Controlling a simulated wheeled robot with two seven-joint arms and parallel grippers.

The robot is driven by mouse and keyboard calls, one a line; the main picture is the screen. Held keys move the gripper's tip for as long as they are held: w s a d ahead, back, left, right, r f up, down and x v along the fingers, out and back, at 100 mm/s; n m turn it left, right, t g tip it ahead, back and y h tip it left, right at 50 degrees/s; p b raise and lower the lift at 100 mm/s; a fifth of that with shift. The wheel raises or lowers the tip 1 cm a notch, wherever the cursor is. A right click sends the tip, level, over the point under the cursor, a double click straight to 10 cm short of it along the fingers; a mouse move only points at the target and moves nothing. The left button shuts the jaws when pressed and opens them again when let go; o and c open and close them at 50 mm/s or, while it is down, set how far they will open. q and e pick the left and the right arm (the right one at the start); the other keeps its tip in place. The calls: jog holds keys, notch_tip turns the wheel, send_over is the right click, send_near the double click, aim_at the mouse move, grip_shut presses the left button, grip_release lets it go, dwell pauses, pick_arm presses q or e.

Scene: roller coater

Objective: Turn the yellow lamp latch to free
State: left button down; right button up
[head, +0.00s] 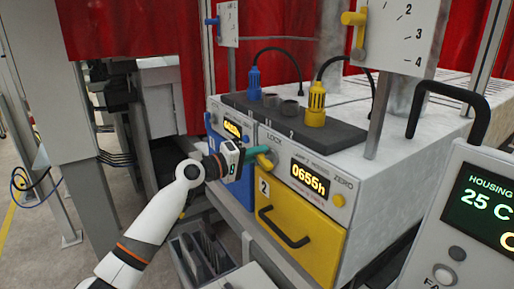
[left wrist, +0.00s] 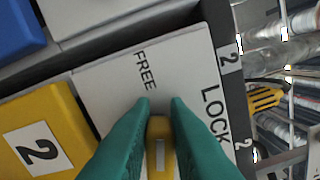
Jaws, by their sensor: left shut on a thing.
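The yellow lamp latch (head: 266,161) is on the light front panel of unit 2, above the yellow drawer (head: 298,232). It also shows in the left wrist view (left wrist: 160,148), between the teal fingers. My left gripper (head: 257,153) is shut on the latch. In the left wrist view the printed word FREE (left wrist: 145,69) lies above and left of the latch, and LOCK (left wrist: 217,122) lies to its right. The latch's visible end lies between the two words; its exact setting is hard to tell. My right gripper is not in view.
A display reading 0655h (head: 310,178) and a yellow knob (head: 338,200) are right of the latch. A black drawer handle (head: 284,229) sticks out below. Blue (head: 254,82) and yellow (head: 316,104) plugs stand on the dark strip above. A control box (head: 478,215) stands at right.

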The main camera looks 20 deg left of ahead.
pick_arm(q)
jog(key=shift+s+d+f+n+p, duration=0.1)
jog(key=shift+f+n+p, duration=0.2)
jog(key=shift+n, duration=0.25)
jog(key=shift+w+d+f+n+p, duration=0.1)
jog(key=shift+f+n+p, duration=0.2)
jog(key=shift+n, duration=0.3)
jog(key=shift+s+d+f+n+p, duration=0.1)
jog(key=shift+f+n+p, duration=0.15)
jog(key=shift+n, duration=0.3)
jog(key=c, duration=1.4)
grip_release()
jog(key=shift+r, duration=0.1)
jog(key=shift+d+r, duration=0.1)
jog(key=shift+r, duration=0.1)
jog(key=shift+s+a+f, duration=0.15)
jog(key=shift+s+a, duration=0.2)
jog(key=shift+a, duration=0.1)
jog(key=b+v, duration=0.4)
jog(key=v, duration=0.7)
